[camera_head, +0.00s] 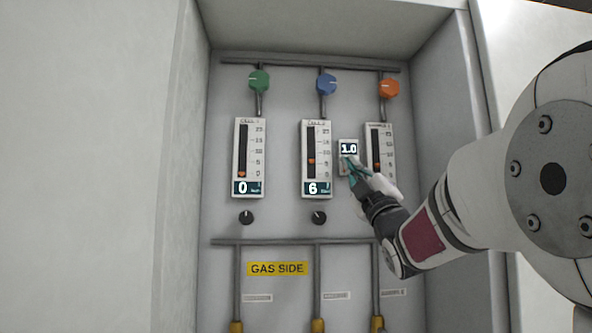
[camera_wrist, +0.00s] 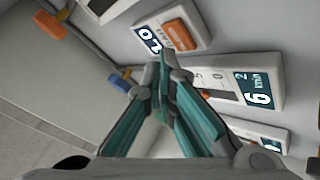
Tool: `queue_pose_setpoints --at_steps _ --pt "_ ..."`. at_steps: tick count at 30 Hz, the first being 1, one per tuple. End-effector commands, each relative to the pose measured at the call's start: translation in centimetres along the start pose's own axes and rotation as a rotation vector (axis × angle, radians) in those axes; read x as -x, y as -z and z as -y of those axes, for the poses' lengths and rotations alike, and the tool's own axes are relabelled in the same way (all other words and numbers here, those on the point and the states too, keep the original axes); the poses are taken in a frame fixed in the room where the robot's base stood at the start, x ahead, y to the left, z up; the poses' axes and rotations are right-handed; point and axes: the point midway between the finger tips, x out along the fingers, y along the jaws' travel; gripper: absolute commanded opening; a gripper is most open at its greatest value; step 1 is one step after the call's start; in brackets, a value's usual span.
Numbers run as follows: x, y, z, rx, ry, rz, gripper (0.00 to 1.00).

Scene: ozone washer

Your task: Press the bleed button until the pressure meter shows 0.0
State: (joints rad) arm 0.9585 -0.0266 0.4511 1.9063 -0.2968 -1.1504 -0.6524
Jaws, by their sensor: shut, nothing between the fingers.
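The pressure meter (camera_head: 348,149) is a small panel with a lit display reading 1.0, between the middle and right gauges. The wrist view shows its display (camera_wrist: 150,41), rotated, and beside it a raised orange button (camera_wrist: 182,35), which appears to be the bleed button. My gripper (camera_head: 350,162) is shut and empty, its teal fingertips at the lower part of the meter, hiding the button in the head view. In the wrist view, the fingertips (camera_wrist: 163,58) overlap the edge of the meter near the display and button. I cannot tell whether they touch.
The left gauge (camera_head: 248,150) reads 0 and the middle gauge (camera_head: 316,150) reads 6. My arm partly hides the right gauge (camera_head: 375,135). Green (camera_head: 259,81), blue (camera_head: 326,84) and orange (camera_head: 389,89) knobs sit above. Cabinet walls flank the recessed panel; pipes run below.

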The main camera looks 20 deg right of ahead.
Motion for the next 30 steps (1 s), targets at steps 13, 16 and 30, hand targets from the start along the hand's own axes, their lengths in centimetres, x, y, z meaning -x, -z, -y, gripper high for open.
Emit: queue_pose_setpoints --at_steps 13,16,30 --pt "-0.17 -0.13 0.19 0.0 -0.001 -0.001 0.0" --pt "-0.37 -0.25 0.37 0.0 -0.001 -0.002 0.0" --pt "-0.62 -0.42 0.41 0.0 0.0 0.0 0.0"
